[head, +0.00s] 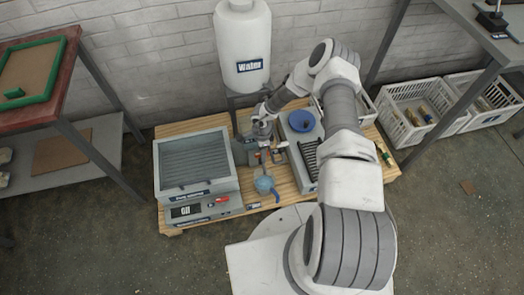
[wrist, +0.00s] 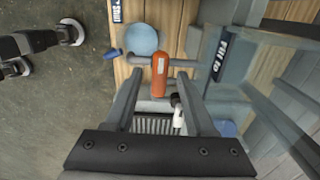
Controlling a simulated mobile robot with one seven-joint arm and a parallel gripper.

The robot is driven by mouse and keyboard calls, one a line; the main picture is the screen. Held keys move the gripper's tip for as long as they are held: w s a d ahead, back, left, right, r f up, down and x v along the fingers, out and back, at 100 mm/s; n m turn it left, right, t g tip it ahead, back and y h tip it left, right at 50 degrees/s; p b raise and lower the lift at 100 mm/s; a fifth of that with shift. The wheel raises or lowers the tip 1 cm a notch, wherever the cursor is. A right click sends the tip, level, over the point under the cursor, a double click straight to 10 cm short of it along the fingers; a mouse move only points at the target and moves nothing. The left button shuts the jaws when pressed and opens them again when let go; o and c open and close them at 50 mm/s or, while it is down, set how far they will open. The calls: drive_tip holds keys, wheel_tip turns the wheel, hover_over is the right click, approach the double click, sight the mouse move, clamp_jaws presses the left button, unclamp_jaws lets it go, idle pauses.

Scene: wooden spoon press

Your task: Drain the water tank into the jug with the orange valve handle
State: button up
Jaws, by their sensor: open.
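The white water tank (head: 243,30), labelled "Water", stands at the back of the wooden pallet against the brick wall. The orange valve handle (wrist: 159,75) shows clearly in the wrist view, on a grey pipe. My gripper (wrist: 159,84) is open, its two fingers on either side of the handle's line, with visible gaps; I cannot tell their depth relative to it. In the head view my gripper (head: 262,132) is below the tank, partly hidden by my arm. A round light-blue vessel (head: 265,184), perhaps the jug, is at the pallet's front; it also shows in the wrist view (wrist: 141,38).
A grey unit with a blue funnel (head: 302,121) is on the right. White crates (head: 412,112) are behind right. A red-framed table (head: 40,80) is at left.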

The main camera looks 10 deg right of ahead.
wheel_tip(320, 180, up, 17)
drive_tip(key=p, duration=0.5)
drive_tip(key=shift+r+p, duration=0.2)
drive_tip(key=shift+p, duration=0.2)
